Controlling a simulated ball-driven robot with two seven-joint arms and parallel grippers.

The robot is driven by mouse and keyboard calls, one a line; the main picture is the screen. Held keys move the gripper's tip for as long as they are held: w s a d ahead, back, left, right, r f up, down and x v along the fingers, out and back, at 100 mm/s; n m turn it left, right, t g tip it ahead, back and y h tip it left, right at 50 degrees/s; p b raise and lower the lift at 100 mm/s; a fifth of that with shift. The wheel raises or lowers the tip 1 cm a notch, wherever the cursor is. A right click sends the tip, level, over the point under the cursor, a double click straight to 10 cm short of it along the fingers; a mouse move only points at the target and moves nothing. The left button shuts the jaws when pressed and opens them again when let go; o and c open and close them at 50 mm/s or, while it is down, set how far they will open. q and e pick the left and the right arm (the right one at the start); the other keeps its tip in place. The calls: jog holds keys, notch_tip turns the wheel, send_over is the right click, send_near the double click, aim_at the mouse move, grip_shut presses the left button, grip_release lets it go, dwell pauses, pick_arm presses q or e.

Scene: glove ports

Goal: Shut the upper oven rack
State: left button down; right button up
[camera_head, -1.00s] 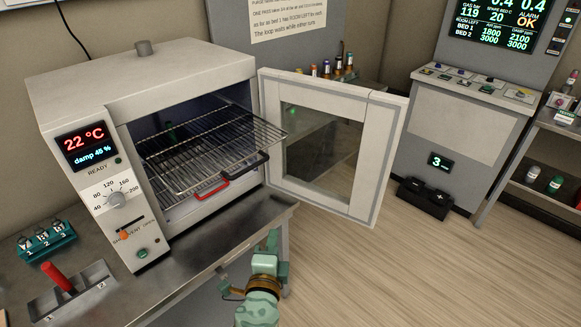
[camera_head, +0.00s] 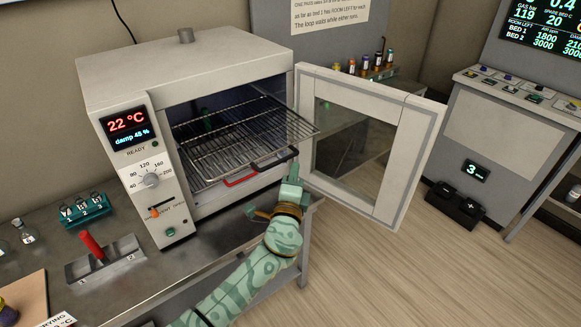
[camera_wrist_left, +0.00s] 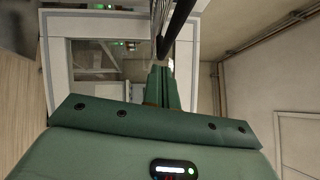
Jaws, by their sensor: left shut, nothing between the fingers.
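The oven (camera_head: 185,70) stands open on the bench. Its upper rack (camera_head: 265,122), a wire shelf, sticks out of the oven mouth past the front. A black handle (camera_head: 275,160) is at its front edge. A red handle (camera_head: 240,181) shows lower and to the left, apparently on the lower rack. My left gripper (camera_head: 292,174) is shut and empty, just in front of and slightly below the black handle's right end; I cannot tell if it touches. In the left wrist view its closed fingers (camera_wrist_left: 164,85) point toward a dark bar at the top. My right gripper is not in view.
The oven door (camera_head: 370,145) is swung wide open to the right, close beside my left gripper. A teal vial holder (camera_head: 85,209) and a red lever (camera_head: 91,245) are on the bench at left. Open floor lies at front right.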

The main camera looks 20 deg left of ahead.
aim_at(241, 124)
pick_arm(q)
jog(key=shift+w+a+r, duration=0.15)
jog(key=shift+w+a, duration=0.25)
jog(key=shift+a, duration=0.15)
jog(key=w+a+b, duration=0.3)
jog(key=a, duration=0.1)
jog(key=w+a+b, duration=0.3)
jog(key=w+a, duration=0.1)
jog(key=a, duration=0.1)
jog(key=w+a+b, duration=0.3)
jog(key=a, duration=0.1)
jog(key=shift+w+a+f, duration=0.3)
jog(key=shift+w+a, duration=0.05)
jog(key=shift+a, duration=0.05)
jog(key=w+a+b, duration=0.1)
jog(key=w+a, duration=0.1)
jog(key=w+a+b, duration=0.1)
jog(key=a, duration=0.1)
jog(key=shift+w+a+r, duration=0.15)
jog(key=shift+w+a, duration=0.4)
jog(key=shift+a, duration=0.1)
jog(key=shift+r, duration=0.35)
jog(key=shift+a, duration=0.1)
